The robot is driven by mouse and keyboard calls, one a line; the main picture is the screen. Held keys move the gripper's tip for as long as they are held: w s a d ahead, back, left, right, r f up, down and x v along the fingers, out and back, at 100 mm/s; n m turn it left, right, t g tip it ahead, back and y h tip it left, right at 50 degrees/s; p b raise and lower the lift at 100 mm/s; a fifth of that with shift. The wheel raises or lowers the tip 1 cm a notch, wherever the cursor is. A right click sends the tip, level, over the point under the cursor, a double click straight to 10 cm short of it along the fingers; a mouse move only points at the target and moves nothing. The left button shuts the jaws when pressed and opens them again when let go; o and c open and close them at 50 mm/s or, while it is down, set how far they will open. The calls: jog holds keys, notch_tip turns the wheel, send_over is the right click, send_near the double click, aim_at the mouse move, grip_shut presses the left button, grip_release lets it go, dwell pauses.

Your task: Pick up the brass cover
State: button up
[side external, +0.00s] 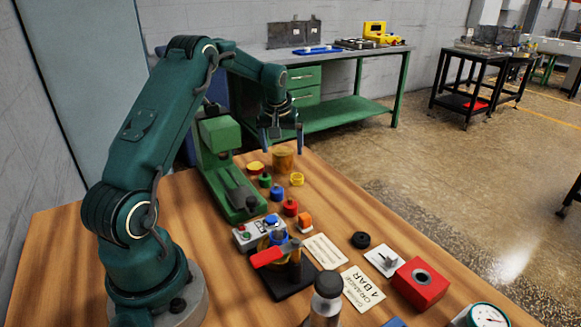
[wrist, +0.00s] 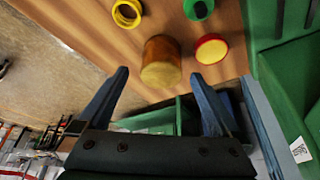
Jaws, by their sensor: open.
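The brass cover (side external: 283,159), a brown-gold cylinder, stands upright at the far end of the wooden table. In the wrist view the brass cover (wrist: 161,60) shows ahead of the fingertips, roughly centred between them. My gripper (side external: 281,147) is open and empty, pointing down above and close to the cover. In the wrist view its two fingers (wrist: 159,75) are spread wider than the cover. I cannot tell the exact height gap.
A red-and-yellow round part (wrist: 211,49), a green ring (wrist: 198,9) and a yellow ring (wrist: 127,13) lie near the cover. A green machine (side external: 220,165) stands to its left. The table's far edge is close behind it. Several parts fill the table's front.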

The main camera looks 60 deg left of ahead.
aim_at(282, 152)
jog(key=shift+x, duration=2.75)
